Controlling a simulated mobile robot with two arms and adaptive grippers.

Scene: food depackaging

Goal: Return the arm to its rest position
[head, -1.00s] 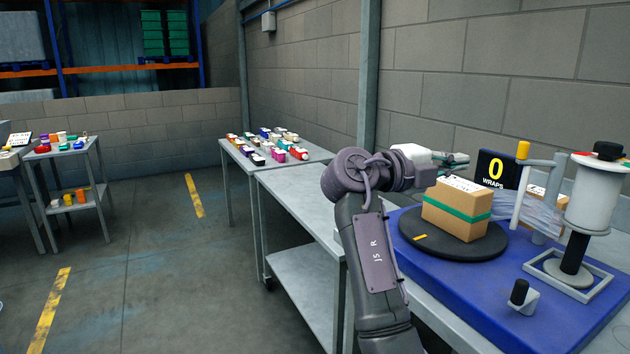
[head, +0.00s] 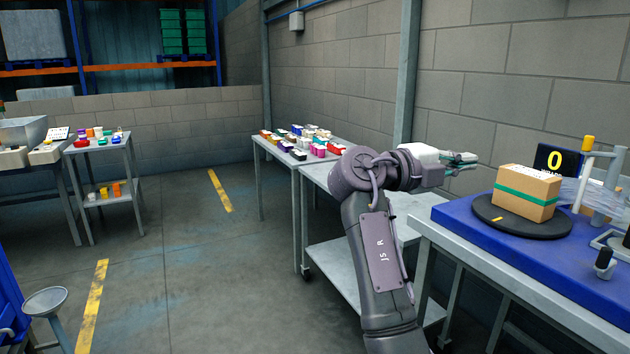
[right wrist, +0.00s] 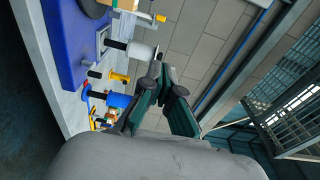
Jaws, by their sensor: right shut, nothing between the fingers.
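My right arm (head: 378,250) rises from the bottom of the head view and bends to the right at its top. Its gripper (head: 464,160) is level, points right and is shut with nothing in it. It shows left of the cardboard box, apart from it. In the right wrist view the dark green fingers (right wrist: 162,75) come together at their tips and are empty. My left gripper is not in view.
A cardboard box (head: 526,193) with a green band sits on the black turntable (head: 488,218) of a blue wrapping station (head: 465,217). A display (head: 551,157) reads 0. Tables with small goods stand behind and left. The floor (head: 200,290) left of my arm is clear.

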